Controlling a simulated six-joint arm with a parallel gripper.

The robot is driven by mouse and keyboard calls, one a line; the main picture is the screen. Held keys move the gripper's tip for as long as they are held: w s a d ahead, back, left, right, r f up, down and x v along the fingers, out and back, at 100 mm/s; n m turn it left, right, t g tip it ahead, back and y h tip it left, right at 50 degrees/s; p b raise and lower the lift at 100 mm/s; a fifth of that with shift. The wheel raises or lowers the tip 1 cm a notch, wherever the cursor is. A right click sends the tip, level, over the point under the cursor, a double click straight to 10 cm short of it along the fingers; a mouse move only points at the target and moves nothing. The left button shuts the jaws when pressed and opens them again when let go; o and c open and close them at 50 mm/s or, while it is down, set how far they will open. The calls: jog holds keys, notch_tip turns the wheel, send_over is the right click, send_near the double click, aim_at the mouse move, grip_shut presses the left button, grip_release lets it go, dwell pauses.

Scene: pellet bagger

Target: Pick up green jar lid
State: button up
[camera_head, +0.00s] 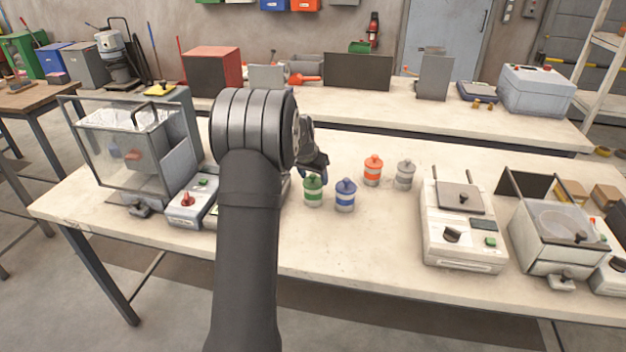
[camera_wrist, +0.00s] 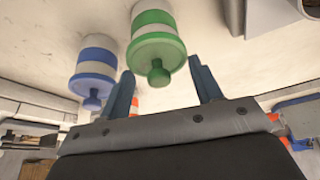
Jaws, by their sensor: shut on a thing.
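The green jar (camera_head: 313,196) stands upright on the bench, white with green bands. Its green lid (camera_head: 313,182) with a round knob is on top. In the wrist view the green lid (camera_wrist: 157,52) lies between the two blue fingers of my gripper (camera_wrist: 163,75). My gripper (camera_head: 314,166) is over the jar in the head view, shut on the lid; the exact finger contact is hard to see. The lid still sits on the jar, with no gap visible.
A blue jar (camera_head: 345,197) stands close to the right of the green one. An orange jar (camera_head: 373,172) and a grey jar (camera_head: 404,176) stand behind to the right. A white scale-like device (camera_head: 462,240) is farther right. The bench front between is clear.

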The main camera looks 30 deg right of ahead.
jog(key=shift+r, duration=0.6)
jog(key=r, duration=0.2)
jog(key=s+r, duration=0.1)
jog(key=shift+d+r, duration=0.25)
jog(key=shift+r, duration=0.1)
jog(key=s+d+r, duration=0.3)
jog(key=s+r, duration=0.3)
jog(key=s, duration=0.3)
send_over(316, 183)
jog(key=w, duration=0.1)
notch_tip(316, 183, down, 3)
jog(key=shift+w+f, duration=0.1)
jog(key=shift+f, duration=3.25)
jog(key=shift+f, duration=0.15)
